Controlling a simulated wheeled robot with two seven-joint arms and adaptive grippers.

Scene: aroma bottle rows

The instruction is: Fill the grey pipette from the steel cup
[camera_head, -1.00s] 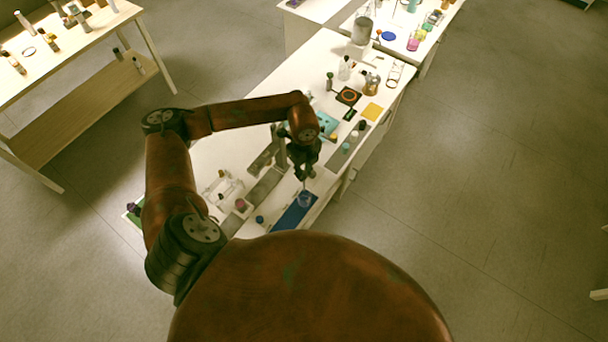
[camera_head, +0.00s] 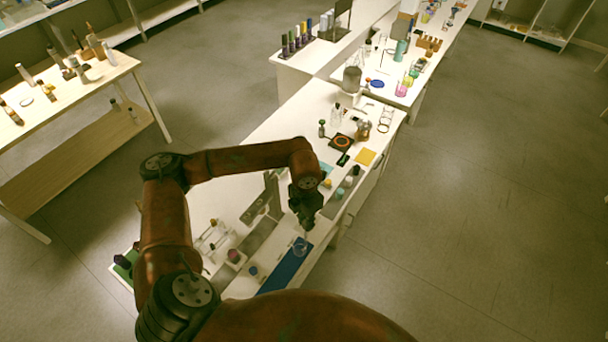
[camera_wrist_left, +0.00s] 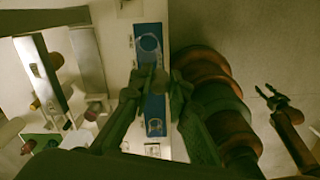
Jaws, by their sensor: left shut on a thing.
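My left gripper (camera_head: 306,222) is above the near part of the bench. In the left wrist view its fingers (camera_wrist_left: 158,84) are shut on a small grey-brown piece (camera_wrist_left: 160,80), which looks like the grey pipette's top; its lower part is hard to make out. Below is a blue mat (camera_head: 283,271) with a round, clear-looking vessel (camera_head: 301,246) near its far end. That vessel also shows in the left wrist view (camera_wrist_left: 149,43). I cannot tell whether it is the steel cup. My right gripper (camera_wrist_left: 270,95) shows at the right of the wrist view, fingers apart and empty, over the floor.
A grey cylindrical container (camera_head: 351,80) stands at the bench's far end. Small bottles stand along the right edge. A rack with a red-topped jar (camera_head: 234,256) is on the left.

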